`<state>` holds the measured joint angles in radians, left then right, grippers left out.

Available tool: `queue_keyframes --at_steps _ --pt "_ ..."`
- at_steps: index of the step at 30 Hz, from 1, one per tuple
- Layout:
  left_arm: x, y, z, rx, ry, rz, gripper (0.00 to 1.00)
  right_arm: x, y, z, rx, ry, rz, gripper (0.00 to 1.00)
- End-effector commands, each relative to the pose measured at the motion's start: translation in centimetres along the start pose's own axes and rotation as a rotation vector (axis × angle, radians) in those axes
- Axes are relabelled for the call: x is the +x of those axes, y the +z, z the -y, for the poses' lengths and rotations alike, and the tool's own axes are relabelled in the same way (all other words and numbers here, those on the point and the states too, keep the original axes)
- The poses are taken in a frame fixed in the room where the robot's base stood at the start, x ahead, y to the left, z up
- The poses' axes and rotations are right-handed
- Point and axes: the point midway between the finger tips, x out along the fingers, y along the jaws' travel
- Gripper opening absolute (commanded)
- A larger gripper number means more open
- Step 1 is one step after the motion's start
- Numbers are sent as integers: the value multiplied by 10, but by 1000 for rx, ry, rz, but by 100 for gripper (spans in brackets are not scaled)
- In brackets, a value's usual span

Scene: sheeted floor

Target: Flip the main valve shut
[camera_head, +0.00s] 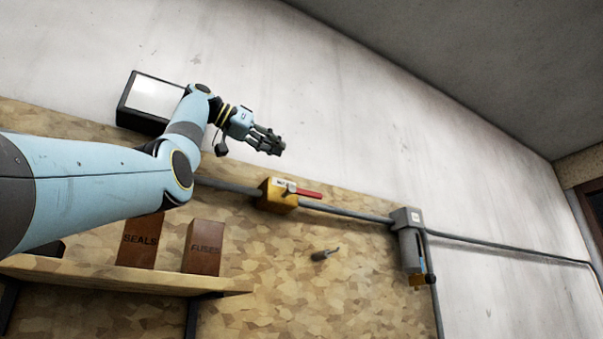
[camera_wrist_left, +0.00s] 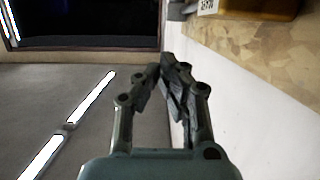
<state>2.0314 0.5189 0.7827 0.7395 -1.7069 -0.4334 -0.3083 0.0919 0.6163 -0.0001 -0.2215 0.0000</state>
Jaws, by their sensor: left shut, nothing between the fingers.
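The valve is a yellow block (camera_head: 275,196) on a grey pipe along the wall, with a red lever (camera_head: 309,193) pointing right, roughly in line with the pipe. Part of a yellow body with a white label (camera_wrist_left: 262,9) shows at the top right edge of the left wrist view; the lever does not show there. My left gripper (camera_head: 278,148) is shut and empty, apart from the valve and above it in the head view. Its closed fingers (camera_wrist_left: 172,82) also show in the left wrist view. My right gripper is not in view.
A grey switch box (camera_head: 408,240) with a side lever is on the wall to the right. A shelf (camera_head: 120,276) holds brown boxes marked SEALS (camera_head: 140,242) and FUSES (camera_head: 204,248). A small handle (camera_head: 325,254) sticks out below the valve. A dark-framed panel (camera_head: 158,97) is behind my left arm.

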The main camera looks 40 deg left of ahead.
Motion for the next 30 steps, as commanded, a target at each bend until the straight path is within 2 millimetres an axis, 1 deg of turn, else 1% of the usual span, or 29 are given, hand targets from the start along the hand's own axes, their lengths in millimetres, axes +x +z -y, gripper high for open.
queue_keyframes --at_steps 2,5,10,13,16,17,18,21,25,30 --pt "7 0 0 0 1 3 0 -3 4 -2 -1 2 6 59" --pt "21 0 0 -1 1 4 0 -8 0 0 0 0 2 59" --pt "57 -2 -1 0 2 5 0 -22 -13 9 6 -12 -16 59" --pt "79 -2 -1 -1 2 5 0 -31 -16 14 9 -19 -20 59" --pt "99 -2 0 -2 1 5 0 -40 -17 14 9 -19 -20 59" --pt "102 2 1 -1 -1 4 0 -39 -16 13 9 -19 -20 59" --pt "103 12 2 0 -4 3 0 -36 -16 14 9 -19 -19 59" --pt "106 26 1 0 -3 4 0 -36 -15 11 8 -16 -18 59" --pt "108 35 1 0 -1 2 0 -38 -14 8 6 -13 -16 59" --pt "109 40 0 0 0 2 0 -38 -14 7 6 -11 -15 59"
